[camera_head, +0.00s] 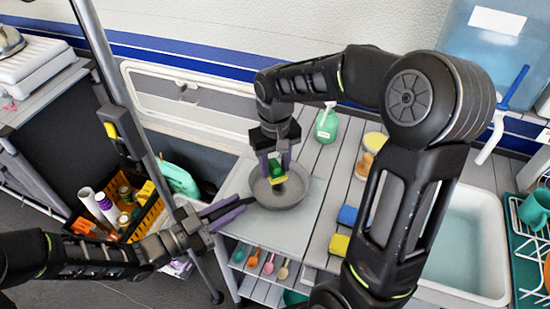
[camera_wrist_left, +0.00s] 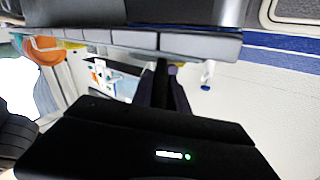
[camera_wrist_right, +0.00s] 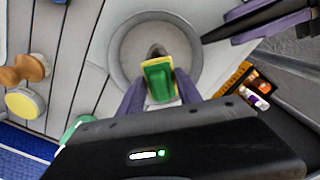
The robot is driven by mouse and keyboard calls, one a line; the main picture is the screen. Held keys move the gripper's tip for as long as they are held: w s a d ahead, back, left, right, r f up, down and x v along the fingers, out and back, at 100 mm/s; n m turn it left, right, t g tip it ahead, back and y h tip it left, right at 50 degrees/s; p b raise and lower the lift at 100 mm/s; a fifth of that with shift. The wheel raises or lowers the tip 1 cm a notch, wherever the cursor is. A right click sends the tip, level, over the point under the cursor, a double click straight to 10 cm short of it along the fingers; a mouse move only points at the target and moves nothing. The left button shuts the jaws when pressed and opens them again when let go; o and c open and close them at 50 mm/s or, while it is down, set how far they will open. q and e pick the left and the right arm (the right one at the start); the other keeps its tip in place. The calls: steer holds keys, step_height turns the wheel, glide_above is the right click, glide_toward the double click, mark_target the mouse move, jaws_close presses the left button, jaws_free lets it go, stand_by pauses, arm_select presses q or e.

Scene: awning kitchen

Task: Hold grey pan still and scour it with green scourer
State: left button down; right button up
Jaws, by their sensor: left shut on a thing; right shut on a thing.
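The grey pan (camera_head: 277,202) sits on the light grey counter, and its round rim also shows in the right wrist view (camera_wrist_right: 118,62). My left gripper (camera_head: 236,207) is shut at the pan's left side on its handle, which the fingers mostly hide. My right gripper (camera_head: 277,163) points down over the pan, shut on the green scourer (camera_head: 277,175). In the right wrist view the scourer (camera_wrist_right: 160,80) has a green top and yellow edge, between the purple fingers. A brown spot (camera_wrist_right: 156,50) shows on the pan's floor beside it. Contact between scourer and pan is unclear.
A green soap bottle (camera_head: 326,125) stands behind the pan. A wooden brush (camera_head: 368,163), blue sponge (camera_head: 347,215) and yellow sponge (camera_head: 338,245) lie to the right, before the sink (camera_head: 465,240). An orange-black crate (camera_head: 150,215) with bottles stands left.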

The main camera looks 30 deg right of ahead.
mark_target(284, 193)
steer(key=shift+f, duration=0.85)
steer(key=shift+s+f, duration=0.35)
steer(key=shift+f, duration=0.3)
steer(key=shift+s+f, duration=0.3)
steer(key=shift+f, duration=0.35)
jaws_close()
steer(key=shift+s+d, duration=0.15)
steer(key=shift+s, duration=1)
steer(key=shift+w, duration=1.8)
step_height(284, 193, up, 2)
steer(key=shift+w+r, duration=0.1)
steer(key=shift+r, duration=0.15)
steer(key=shift+a+r, duration=0.2)
steer(key=shift+r, duration=2.75)
steer(key=shift+r, duration=3)
